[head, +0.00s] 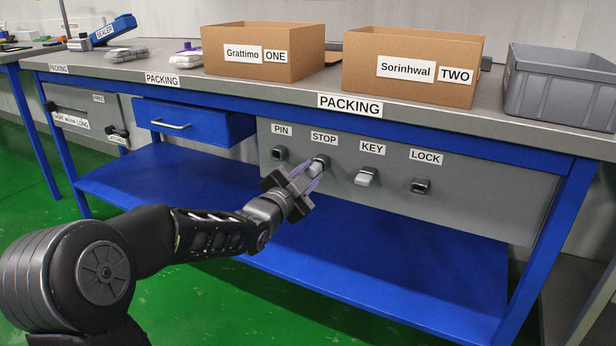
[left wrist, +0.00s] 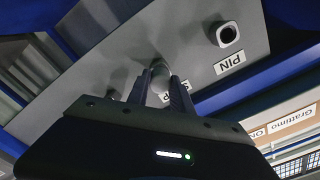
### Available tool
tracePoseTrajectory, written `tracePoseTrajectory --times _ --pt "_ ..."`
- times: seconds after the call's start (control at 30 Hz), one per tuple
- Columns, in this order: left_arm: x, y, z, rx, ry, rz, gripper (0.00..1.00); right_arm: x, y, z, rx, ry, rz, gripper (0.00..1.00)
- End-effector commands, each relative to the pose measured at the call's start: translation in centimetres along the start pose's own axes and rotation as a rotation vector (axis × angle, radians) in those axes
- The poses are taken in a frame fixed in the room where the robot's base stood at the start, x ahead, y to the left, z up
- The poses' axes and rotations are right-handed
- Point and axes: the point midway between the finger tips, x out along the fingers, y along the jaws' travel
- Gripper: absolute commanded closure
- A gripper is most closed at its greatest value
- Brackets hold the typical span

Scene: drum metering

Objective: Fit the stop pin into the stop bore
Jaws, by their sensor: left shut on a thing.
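My left gripper (head: 308,180) is at the grey panel below the label STOP, shut on the light grey stop pin (head: 316,167). In the left wrist view the pin (left wrist: 159,76) shows between the two fingers (left wrist: 160,92), its far end toward the panel. The stop bore (head: 323,159) is a dark socket behind the pin, mostly hidden by pin and fingers. The pin's tip is at the bore's mouth in the picture; I cannot tell how deep it sits. My right gripper is not in view.
The panel (head: 480,199) also has an empty PIN socket (head: 279,153), a grey piece at KEY (head: 366,177) and a LOCK socket (head: 421,186). Two cardboard boxes and a grey crate (head: 560,88) stand on the bench above. The blue lower shelf (head: 400,270) is clear.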

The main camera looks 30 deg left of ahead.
Motion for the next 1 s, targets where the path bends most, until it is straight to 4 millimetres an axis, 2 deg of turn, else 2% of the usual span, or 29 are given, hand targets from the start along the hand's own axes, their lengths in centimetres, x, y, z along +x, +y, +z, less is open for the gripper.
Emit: tracePoseTrajectory --times 0.43,0.47,0.5,0.77,1.0 --pt "1.1 0.0 0.0 0.0 0.001 0.0 1.0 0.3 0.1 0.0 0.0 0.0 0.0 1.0" --pt "1.1 0.0 -0.1 0.0 0.001 0.0 0.72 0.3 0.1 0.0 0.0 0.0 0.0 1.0" --pt "1.1 0.0 -0.1 0.0 0.001 0.0 0.69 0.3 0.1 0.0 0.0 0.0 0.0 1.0" --pt "1.1 0.0 0.0 0.0 0.001 0.0 0.48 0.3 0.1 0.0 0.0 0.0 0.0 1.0" --pt "1.1 0.0 0.0 0.0 0.0 0.0 0.48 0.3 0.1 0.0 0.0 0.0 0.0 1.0"
